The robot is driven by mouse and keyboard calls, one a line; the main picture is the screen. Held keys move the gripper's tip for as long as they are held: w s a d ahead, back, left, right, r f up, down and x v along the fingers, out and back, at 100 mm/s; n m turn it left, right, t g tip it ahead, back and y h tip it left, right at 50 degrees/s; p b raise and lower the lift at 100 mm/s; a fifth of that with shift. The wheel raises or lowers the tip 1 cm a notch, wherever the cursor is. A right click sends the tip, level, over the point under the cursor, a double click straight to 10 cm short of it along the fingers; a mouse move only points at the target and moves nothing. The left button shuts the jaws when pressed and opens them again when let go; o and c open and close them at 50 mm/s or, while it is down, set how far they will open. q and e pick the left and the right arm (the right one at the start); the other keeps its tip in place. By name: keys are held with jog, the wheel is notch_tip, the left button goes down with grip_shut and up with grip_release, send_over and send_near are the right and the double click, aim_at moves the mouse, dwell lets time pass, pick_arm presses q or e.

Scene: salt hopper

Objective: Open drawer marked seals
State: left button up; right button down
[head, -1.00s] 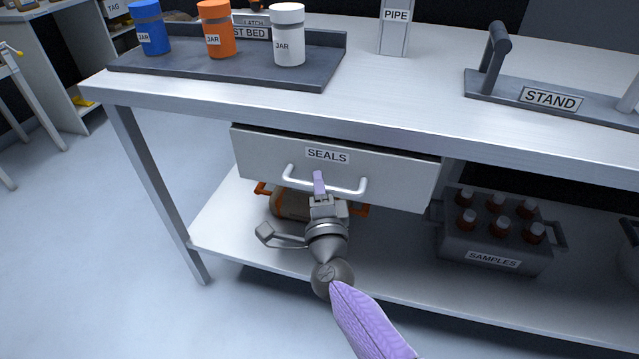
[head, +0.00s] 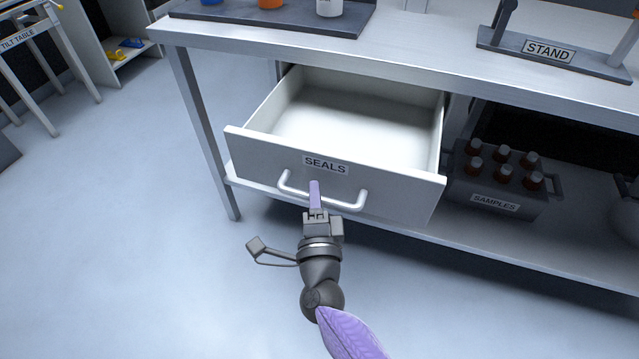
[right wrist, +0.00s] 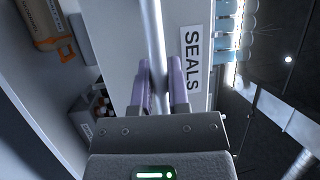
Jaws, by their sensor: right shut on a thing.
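The drawer marked SEALS (head: 250,155) hangs well out from under the steel bench, and its pale inside looks empty. Its bar handle (head: 345,205) runs across the front below the label. My right gripper (head: 315,192) is shut on the handle near its middle. In the right wrist view the purple fingers (right wrist: 160,85) stand on both sides of the bar handle (right wrist: 155,35), beside the SEALS label (right wrist: 192,60). My left gripper is not in view.
The bench top (head: 420,50) holds a dark tray (head: 300,22) with jars and a stand (head: 545,58). A crate marked SAMPLES (head: 500,205) with several bottles is on the lower shelf, right of the drawer. Open floor lies in front and left.

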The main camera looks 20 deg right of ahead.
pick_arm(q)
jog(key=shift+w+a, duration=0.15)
pick_arm(e)
jog(key=shift+s+a, duration=0.3)
jog(key=shift+s, duration=0.1)
jog(key=c, duration=0.6)
grip_release()
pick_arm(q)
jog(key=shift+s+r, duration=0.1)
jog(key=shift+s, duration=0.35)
